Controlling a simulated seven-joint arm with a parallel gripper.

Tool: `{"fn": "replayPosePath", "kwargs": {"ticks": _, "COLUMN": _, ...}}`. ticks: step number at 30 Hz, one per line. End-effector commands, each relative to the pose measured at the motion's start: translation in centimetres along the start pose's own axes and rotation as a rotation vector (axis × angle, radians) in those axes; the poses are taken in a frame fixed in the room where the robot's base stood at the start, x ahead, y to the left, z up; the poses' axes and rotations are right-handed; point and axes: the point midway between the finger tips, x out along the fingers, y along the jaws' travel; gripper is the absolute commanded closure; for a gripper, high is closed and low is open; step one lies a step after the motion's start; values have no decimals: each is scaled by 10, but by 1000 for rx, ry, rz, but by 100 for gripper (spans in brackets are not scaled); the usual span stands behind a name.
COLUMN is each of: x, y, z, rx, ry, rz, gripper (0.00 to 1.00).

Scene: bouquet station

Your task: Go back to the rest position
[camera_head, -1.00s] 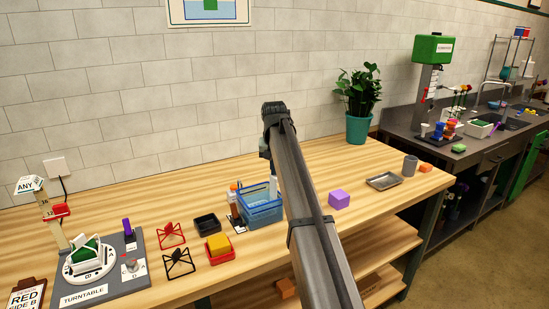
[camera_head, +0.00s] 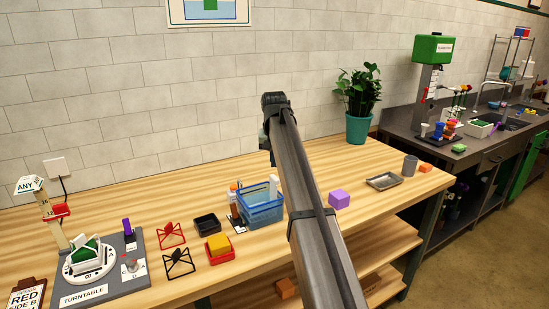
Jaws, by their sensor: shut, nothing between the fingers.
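My arm rises from the lower right to a dark joint above the middle of the workbench (camera_head: 115,205). A small dark part of the arm shows just below that joint, against the wall. My gripper's fingers do not show; the arm itself hides what lies behind it. No object is seen carried by the arm.
A blue basket (camera_head: 262,212) with upright items stands left of the arm. A purple block (camera_head: 339,200), a grey tray (camera_head: 384,181) and a potted plant (camera_head: 359,127) are to its right. A turntable (camera_head: 90,260), wire stands and small trays (camera_head: 207,223) are at left.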

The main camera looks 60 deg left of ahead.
Motion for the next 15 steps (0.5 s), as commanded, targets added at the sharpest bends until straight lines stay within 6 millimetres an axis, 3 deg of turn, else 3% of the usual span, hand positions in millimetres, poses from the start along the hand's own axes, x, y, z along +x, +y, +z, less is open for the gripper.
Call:
{"fn": "replayPosePath", "kwargs": {"ticks": 6, "x": -12, "y": 0, "z": -3, "rx": 0, "ry": -1, "rz": 0, "gripper": 100}}
{"fn": "replayPosePath", "kwargs": {"ticks": 15, "x": -14, "y": 0, "z": -3, "rx": 0, "ry": -1, "rz": 0, "gripper": 100}}
